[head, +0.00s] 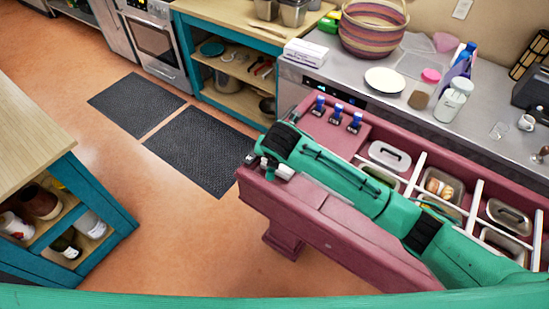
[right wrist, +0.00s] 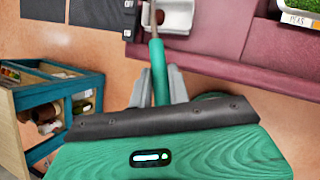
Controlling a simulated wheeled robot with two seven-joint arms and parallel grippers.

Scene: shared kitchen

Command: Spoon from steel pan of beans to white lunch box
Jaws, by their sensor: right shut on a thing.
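My right gripper (right wrist: 158,76) is shut on the green handle of a spoon (right wrist: 158,62). The spoon's metal shaft runs up out of the right wrist view, so its bowl is not seen there. A white box (right wrist: 179,17), likely the lunch box, lies beside the shaft at the end of the maroon counter. In the head view my right arm reaches across the counter to this end, and a small white part (head: 285,172) shows under the wrist. Steel pans sit in the counter's wells; one open pan (head: 446,182) holds pale orange food. I cannot tell which pan holds beans. My left gripper is out of view.
The maroon counter (head: 315,215) has several lidded pans and blue-topped items (head: 337,114). A pan of green peas (right wrist: 295,6) shows in the right wrist view. Behind are a plate (head: 384,80), bottles and a basket (head: 373,28).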

